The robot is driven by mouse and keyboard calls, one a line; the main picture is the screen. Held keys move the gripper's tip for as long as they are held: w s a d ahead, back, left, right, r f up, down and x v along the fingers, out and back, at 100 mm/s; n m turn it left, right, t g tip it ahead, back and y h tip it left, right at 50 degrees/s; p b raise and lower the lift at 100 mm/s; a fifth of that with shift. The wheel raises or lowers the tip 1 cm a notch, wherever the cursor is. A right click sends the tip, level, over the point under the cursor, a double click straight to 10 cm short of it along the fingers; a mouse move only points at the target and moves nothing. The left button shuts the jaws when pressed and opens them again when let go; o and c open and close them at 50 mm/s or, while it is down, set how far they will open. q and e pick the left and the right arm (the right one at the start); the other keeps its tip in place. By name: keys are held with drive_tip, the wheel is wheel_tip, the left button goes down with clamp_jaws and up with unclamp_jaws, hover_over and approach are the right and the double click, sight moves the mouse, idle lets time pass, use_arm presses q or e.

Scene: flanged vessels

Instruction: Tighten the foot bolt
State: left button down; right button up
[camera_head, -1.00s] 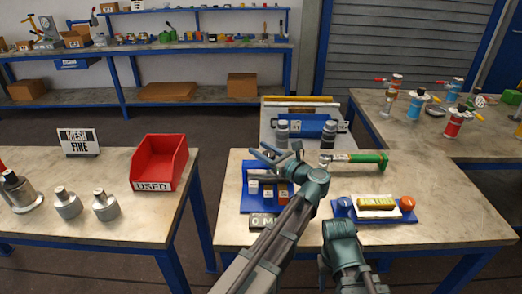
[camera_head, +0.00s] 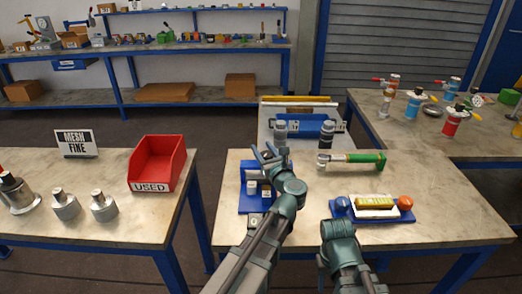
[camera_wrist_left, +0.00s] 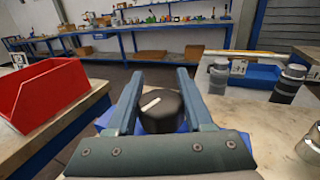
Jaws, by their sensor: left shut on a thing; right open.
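My left gripper (camera_head: 264,153) is over the far end of the blue tray on the middle table. In the left wrist view its fingers (camera_wrist_left: 158,98) are shut on a black round knob (camera_wrist_left: 160,112) with a white mark. What lies under the knob is hidden. A green-handled tool (camera_head: 365,159) lies to the right on the table, its metal end towards the left. I cannot single out the foot bolt. Only a link of my right arm shows at the bottom; its fingers do not show.
The blue tray (camera_head: 247,203) holds small blocks. A second blue tray (camera_head: 372,215) holds a yellow-topped block and coloured balls. Two grey cylinders stand at the back. A red USED bin (camera_head: 158,165) and metal vessels (camera_head: 65,205) stand on the left table.

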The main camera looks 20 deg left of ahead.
use_arm(q)
drive_tip(key=shift+w+d+m+t+h, duration=0.1)
drive_tip(key=shift+d+m+t+h, duration=0.35)
drive_tip(key=shift+m+h, duration=2.1)
drive_tip(key=shift+w+d+m+t+h, duration=0.1)
drive_tip(key=shift+d+m+t+h, duration=0.35)
drive_tip(key=shift+m+h, duration=2.15)
drive_tip(key=shift+d+m+t+h, duration=0.2)
drive_tip(key=shift+d+m+h, duration=0.65)
drive_tip(key=shift+h, duration=3.2)
drive_tip(key=shift+a+m, duration=0.2)
drive_tip(key=shift+m, duration=0.1)
drive_tip(key=shift+c, duration=1.5)
unclamp_jaws()
drive_tip(key=shift+s, duration=0.1)
